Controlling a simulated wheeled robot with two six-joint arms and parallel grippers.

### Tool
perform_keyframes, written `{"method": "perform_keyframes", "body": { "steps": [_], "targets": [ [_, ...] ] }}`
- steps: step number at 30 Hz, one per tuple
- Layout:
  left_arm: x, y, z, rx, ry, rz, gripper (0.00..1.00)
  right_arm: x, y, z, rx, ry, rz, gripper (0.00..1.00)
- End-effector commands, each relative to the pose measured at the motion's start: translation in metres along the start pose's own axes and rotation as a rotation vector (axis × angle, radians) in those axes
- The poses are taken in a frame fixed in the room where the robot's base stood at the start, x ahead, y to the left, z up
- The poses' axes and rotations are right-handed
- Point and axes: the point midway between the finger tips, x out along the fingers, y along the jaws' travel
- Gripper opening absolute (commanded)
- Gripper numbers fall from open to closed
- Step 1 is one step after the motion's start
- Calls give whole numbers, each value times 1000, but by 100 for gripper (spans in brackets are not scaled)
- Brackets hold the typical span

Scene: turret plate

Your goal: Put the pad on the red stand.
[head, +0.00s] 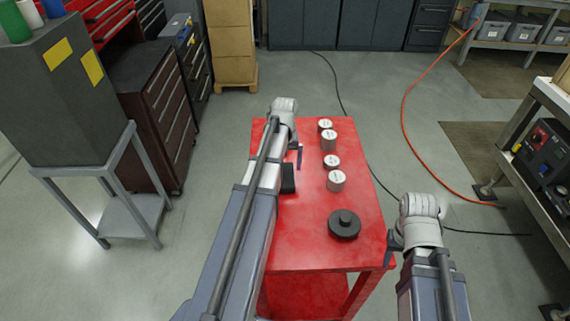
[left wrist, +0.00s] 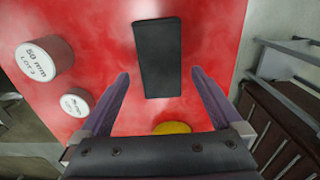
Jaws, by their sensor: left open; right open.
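A flat black slab (head: 288,180) lies on the red table (head: 300,245) near its left edge, partly hidden by my left arm. It also shows whole in the left wrist view (left wrist: 157,50). A yellow piece with a rounded edge (left wrist: 172,127) shows partly above my left gripper's palm; which piece is the pad I cannot tell. My left gripper (left wrist: 160,75) is open and empty above the table, its fingers spread toward the slab; it is also in the head view (head: 298,152). My right gripper (head: 391,245) is open beside the table's right front corner.
Several labelled pale cylinders (head: 336,180) stand in a row along the table's middle. A black round knobbed disc (head: 344,224) lies near the front right. A grey stand with a dark box (head: 60,90) and dark red drawers (head: 150,120) are to the left.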

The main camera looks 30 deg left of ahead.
Motion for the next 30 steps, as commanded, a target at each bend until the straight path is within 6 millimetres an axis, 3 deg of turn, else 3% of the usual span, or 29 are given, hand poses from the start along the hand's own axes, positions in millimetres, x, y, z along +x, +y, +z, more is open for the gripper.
{"method": "perform_keyframes", "body": {
  "steps": [1,12,25,28,30],
  "targets": [
    [-17,0,0,0,0,0,100,-17,2,1,0,0,0,50],
    [-66,0,0,0,0,0,100,-66,6,4,0,0,0,50],
    [-70,1,1,4,0,0,100,-69,6,4,2,0,-1,50],
    [-70,15,14,40,-2,-4,100,-69,6,4,2,0,-1,50],
    [-70,34,33,97,-4,-10,100,-69,7,4,2,0,-1,50]
  ]
}}
